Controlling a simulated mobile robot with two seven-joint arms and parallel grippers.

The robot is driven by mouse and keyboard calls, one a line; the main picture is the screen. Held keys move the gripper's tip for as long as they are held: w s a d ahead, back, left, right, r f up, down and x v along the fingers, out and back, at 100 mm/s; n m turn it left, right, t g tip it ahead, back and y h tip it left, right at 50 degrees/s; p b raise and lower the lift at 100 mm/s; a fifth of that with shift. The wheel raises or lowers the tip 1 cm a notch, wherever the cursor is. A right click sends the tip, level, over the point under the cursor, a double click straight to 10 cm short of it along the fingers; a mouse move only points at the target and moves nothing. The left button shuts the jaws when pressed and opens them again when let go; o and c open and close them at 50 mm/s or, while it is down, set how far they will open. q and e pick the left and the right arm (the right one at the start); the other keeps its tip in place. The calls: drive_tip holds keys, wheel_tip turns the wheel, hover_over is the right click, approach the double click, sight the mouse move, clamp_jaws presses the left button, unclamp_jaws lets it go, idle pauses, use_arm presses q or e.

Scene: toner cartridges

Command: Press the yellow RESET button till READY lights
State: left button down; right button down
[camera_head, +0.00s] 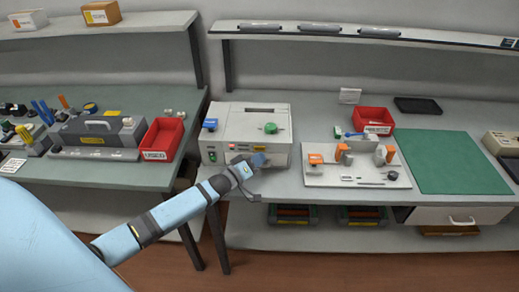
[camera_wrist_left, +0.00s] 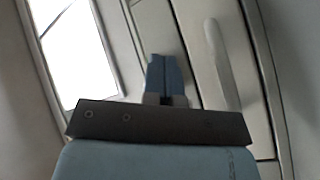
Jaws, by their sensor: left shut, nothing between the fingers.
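The pale grey machine (camera_head: 222,127) stands on the bench, with small coloured controls on its front face. My right gripper is not in view.
A blue clamp (camera_head: 210,124) and a green knob (camera_head: 270,128) sit on the machine. To its right are a white fixture plate (camera_head: 340,178) with orange parts, a red bin (camera_head: 372,120) and a green mat (camera_head: 460,162). Another red bin (camera_head: 163,140) stands left.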

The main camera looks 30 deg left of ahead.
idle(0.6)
use_arm(q)
drive_tip(key=shift+w+a, duration=0.2)
drive_tip(key=shift+w, duration=0.15)
drive_tip(key=shift+w+a, duration=0.2)
drive_tip(key=shift+w, duration=0.1)
idle(0.6)
idle(0.3)
drive_tip(key=shift+s+d+r, duration=0.1)
drive_tip(key=shift+s+d, duration=0.15)
drive_tip(key=shift+s, duration=0.1)
drive_tip(key=shift+s+d+p, duration=0.15)
drive_tip(key=shift+s+p, duration=0.15)
drive_tip(key=shift+p, duration=0.1)
